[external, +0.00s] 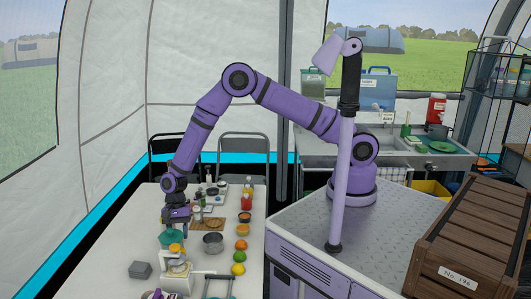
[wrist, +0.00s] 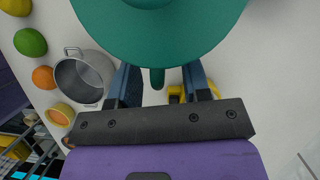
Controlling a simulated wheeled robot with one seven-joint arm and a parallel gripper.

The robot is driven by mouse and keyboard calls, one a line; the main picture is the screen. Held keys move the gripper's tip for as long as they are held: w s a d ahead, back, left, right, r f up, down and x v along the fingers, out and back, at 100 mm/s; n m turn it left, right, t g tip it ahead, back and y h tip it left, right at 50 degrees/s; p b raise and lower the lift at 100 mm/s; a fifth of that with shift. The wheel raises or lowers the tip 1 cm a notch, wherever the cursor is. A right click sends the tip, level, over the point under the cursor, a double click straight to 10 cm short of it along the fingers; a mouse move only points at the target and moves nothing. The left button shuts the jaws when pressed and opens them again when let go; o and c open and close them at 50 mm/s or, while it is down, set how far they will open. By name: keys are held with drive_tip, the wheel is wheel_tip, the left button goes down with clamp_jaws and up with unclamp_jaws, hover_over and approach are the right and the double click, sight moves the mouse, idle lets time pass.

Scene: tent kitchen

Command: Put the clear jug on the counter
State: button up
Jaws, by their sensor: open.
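I cannot make out a clear jug for certain in either view. My gripper (external: 176,218) hangs low over the near part of the white table (external: 115,262), pointing down. Just below it is a teal rounded thing (external: 171,238). In the wrist view my gripper (wrist: 162,84) has its two blue fingers apart, with a narrow teal tab between them. The tab belongs to the broad teal round thing (wrist: 158,30), which hides much of what lies beyond. I cannot tell if the fingers touch it. A metal counter (external: 318,148) stands at the back right.
A metal pot (external: 213,242) stands close by, also in the wrist view (wrist: 92,78). An orange (external: 241,244), a lime (external: 239,256) and a lemon (external: 238,269) line the table's right side. A wooden crate (external: 470,245) is far right.

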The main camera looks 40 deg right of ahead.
clamp_jaws()
idle(0.4)
wheel_tip(320, 180, up, 18)
idle(0.8)
